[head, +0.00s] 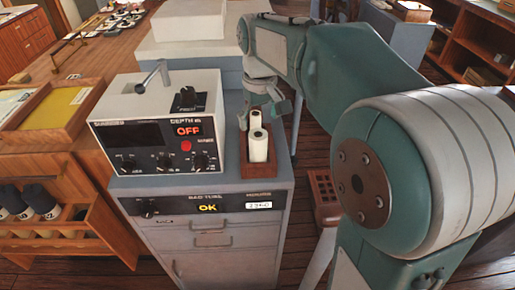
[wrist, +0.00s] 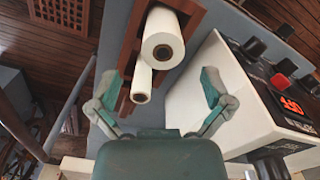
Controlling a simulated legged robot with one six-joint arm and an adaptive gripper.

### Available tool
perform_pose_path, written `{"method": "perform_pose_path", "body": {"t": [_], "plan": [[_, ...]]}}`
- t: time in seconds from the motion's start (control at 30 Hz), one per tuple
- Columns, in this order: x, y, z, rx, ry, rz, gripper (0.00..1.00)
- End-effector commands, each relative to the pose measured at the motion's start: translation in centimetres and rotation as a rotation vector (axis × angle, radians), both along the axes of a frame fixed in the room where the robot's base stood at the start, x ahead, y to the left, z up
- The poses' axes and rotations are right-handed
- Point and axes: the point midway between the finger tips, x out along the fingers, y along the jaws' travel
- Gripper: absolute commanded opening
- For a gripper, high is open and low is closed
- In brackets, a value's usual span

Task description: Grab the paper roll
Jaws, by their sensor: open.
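Two white paper rolls stand in a small wooden box (head: 257,171) on a grey cabinet top. The front roll (head: 258,147) and the back roll (head: 254,120) show in the head view. In the wrist view a wider roll (wrist: 162,38) and a narrower roll (wrist: 141,82) stand close together in the box, with dark core holes. My gripper (head: 263,106) is above the back end of the box. In the wrist view its two fingers (wrist: 160,84) are spread apart with nothing gripped, the narrower roll showing between them. I cannot tell the exact height gap.
A white depth instrument (head: 156,125), reading OFF, stands left of the box, close to one finger in the wrist view. The grey cabinet (head: 230,235) drops off to floor on the right. A wooden tray (head: 50,108) and bottle rack (head: 60,222) are at left.

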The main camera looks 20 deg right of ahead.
Motion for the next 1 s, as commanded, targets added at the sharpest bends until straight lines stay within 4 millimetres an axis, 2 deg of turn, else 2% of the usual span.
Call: {"method": "perform_pose_path", "body": {"t": [0.23, 0.5, 0.8, 0.87, 0.9, 0.97, 1.0], "plan": [[0.0, 0.1, -2.3, 0.000, 0.001, 0.000, 1.00], [0.1, 0.4, -6.2, 0.000, 0.000, 0.000, 1.00], [0.2, 0.4, -6.7, 0.001, -0.002, 0.000, 1.00], [0.2, 0.4, -6.7, 0.001, -0.002, 0.000, 0.73], [0.2, 0.4, -6.7, 0.001, -0.002, 0.000, 0.55], [0.2, 0.4, -6.7, 0.001, -0.002, 0.000, 0.29], [0.2, 0.4, -6.7, 0.001, -0.002, 0.000, 0.11]]}}
